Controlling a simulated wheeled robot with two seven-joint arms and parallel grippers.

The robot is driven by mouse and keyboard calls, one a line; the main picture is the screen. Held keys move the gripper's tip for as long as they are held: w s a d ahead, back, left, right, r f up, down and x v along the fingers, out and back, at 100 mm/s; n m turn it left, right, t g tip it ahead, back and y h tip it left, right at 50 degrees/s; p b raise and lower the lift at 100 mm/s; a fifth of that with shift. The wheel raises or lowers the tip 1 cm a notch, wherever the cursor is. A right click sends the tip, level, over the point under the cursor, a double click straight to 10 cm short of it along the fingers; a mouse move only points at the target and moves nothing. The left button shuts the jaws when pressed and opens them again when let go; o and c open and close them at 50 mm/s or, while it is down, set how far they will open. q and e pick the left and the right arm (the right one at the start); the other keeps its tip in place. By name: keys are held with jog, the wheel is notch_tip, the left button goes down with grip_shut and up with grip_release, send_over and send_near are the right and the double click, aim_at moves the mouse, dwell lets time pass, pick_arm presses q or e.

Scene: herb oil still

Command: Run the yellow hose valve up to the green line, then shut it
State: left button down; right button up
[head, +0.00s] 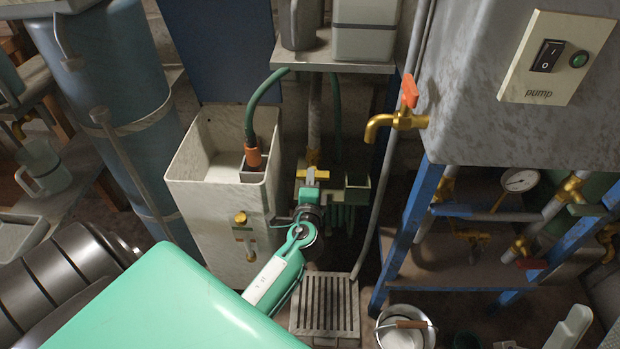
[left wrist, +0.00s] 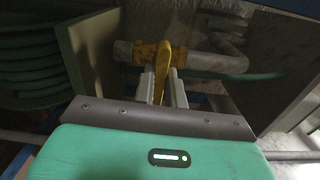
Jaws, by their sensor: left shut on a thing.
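The yellow hose valve (head: 312,174) sits on a pipe below the shelf. My left gripper (head: 308,190) is at it; in the left wrist view its two fingers (left wrist: 162,92) are shut on the yellow valve handle (left wrist: 161,70). The green hose (head: 262,97) arcs down to an orange nozzle (head: 253,157) in the corner of a cream open-topped tank (head: 187,150). The green line and liquid level are too small to make out. My right gripper is not in view.
A grey tank with a pump switch (head: 547,55) and a brass tap with an orange handle (head: 400,120) stands at right on a blue frame (head: 412,235). A floor grate (head: 325,305) and white bucket (head: 405,325) are below. A blue cylinder (head: 115,85) stands left.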

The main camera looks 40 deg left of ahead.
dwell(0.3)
pick_arm(q)
jog(key=c, duration=1.5)
grip_release()
jog(key=shift+o, duration=0.2)
jog(key=v, duration=1.4)
jog(key=shift+o, duration=0.5)
jog(key=shift+a, duration=0.1)
